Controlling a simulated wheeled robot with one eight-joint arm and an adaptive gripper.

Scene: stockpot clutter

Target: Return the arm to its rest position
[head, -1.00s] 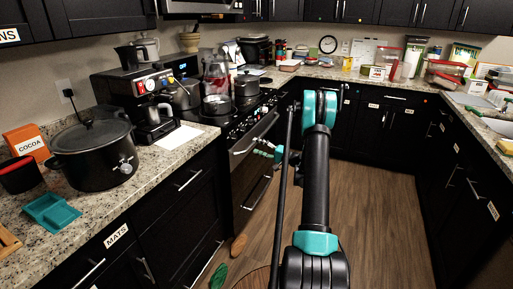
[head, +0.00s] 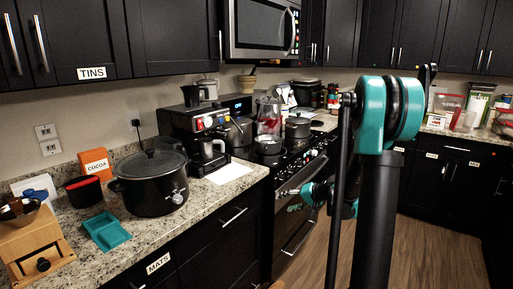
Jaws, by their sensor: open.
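My arm (head: 376,200), black with teal joints, rises at the right of the head view, its elbow high in front of the far cabinets. The forearm points away from me, and much of it is hidden behind the elbow and upper arm. My gripper (head: 288,193) shows small to the left of the arm, in front of the stove. It is open, and I see nothing held in it. It appears apart from the counter and the stove, though the exact gap is hard to tell.
A black slow cooker (head: 150,184), teal tray (head: 106,231), cocoa box (head: 95,162) and wooden grinder (head: 36,244) stand on the left counter. Beyond are a coffee machine (head: 205,128) and a stove with pots (head: 298,127). The wooden floor (head: 425,225) at right is clear.

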